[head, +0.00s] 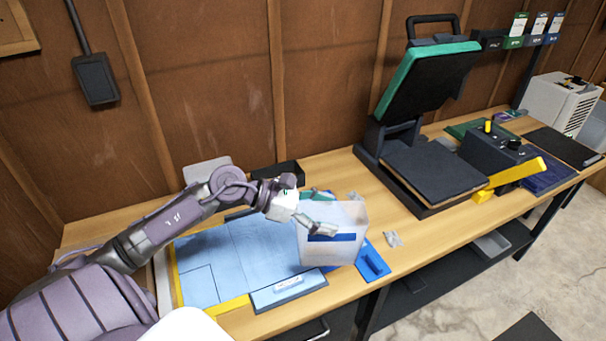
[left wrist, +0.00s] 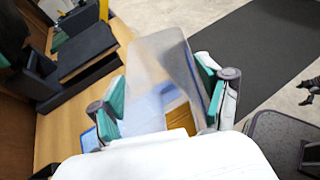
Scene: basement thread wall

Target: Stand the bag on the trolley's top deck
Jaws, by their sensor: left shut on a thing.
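The bag (head: 336,250) is pale and translucent with a blue band. It is upright over the front right of the light-blue mat on the bench; I cannot tell whether its base touches the mat. My left gripper (head: 312,210) is at its upper part, shut on it. In the left wrist view the bag (left wrist: 158,65) is between the teal finger pads of my left gripper (left wrist: 163,93). I cannot identify the trolley for sure; a dark grey rimmed surface (left wrist: 285,140) at the lower right of the left wrist view may be its deck. My right gripper is not recognisable.
The light-blue mat (head: 215,265) lies on the wooden bench. A heat press (head: 425,165) with a raised lid stands to the right, beside a black control box (head: 490,152). A blue piece (head: 372,262) lies beside the bag. Concrete floor (head: 500,275) is open in front.

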